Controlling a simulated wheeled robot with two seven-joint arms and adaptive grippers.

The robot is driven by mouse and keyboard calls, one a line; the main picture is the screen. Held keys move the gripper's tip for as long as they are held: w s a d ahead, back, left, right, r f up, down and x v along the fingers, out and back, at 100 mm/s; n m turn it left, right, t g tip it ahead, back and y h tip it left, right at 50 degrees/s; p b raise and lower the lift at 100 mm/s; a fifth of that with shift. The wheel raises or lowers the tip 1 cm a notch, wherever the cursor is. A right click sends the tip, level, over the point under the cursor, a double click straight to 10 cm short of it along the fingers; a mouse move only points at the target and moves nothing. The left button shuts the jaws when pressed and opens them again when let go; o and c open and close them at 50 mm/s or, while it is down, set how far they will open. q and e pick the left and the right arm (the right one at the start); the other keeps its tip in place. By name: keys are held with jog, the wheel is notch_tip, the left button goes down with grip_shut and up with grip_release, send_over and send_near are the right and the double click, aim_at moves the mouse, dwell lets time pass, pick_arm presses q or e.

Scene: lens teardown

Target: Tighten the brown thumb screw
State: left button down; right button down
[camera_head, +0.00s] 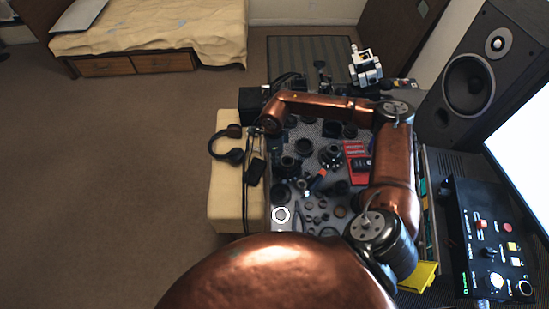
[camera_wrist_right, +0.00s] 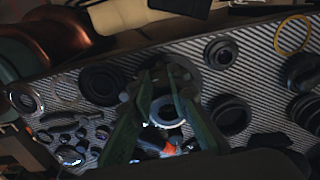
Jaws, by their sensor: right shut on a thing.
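My right arm reaches over the crowded workbench (camera_head: 283,226) from the lower right in the head view and bends back to the left. Its gripper is small and dark there, near the bench's left edge. In the wrist view the two dark green fingers of my right gripper (camera_wrist_right: 160,80) lean together toward their tips, at a dark round lens part (camera_wrist_right: 183,72). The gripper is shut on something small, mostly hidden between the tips. I cannot make out the brown thumb screw for sure in either view. My left gripper is not in view.
Several black lens parts and rings crowd the bench. A pale ring (camera_wrist_right: 166,111) shows between the fingers, and a yellow ring (camera_wrist_right: 293,35) lies at the upper right. Headphones (camera_head: 228,150) lie on the left side. A tall speaker (camera_head: 475,80) and control box (camera_head: 490,240) stand right.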

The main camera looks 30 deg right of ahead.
jog(key=shift+m, duration=0.3)
jog(key=c, duration=1.8)
grip_release()
notch_tip(320, 180, up, 12)
